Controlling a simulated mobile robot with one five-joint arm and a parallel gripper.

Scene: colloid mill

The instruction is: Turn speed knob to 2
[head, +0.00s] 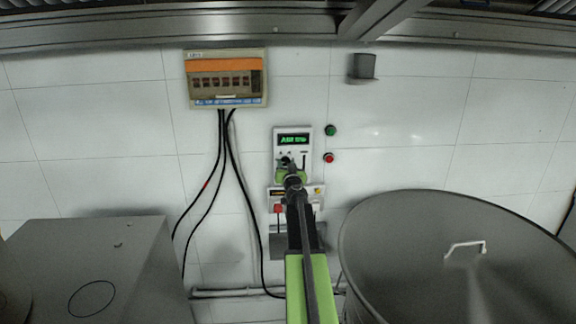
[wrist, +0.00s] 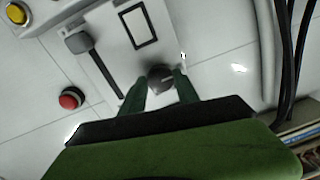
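The speed knob (wrist: 160,77) is a small dark round knob on a white control panel (head: 305,133). It has a pale pointer line, seen in the wrist view. My gripper (wrist: 162,76) has its two dark green fingers on either side of the knob. I cannot tell whether they touch it or stand slightly apart. In the head view my gripper (head: 290,168) is at the lower part of the panel and hides much of the knob area. The number the pointer faces is not legible. A green lit display (head: 293,139) is above.
A slider with a grey handle (wrist: 78,41) is on the panel. A green button (head: 330,130) and a red button (head: 329,158) are on the wall to its right. Black cables (head: 222,150) hang to the left. A large metal vessel (head: 400,225) stands at the lower right.

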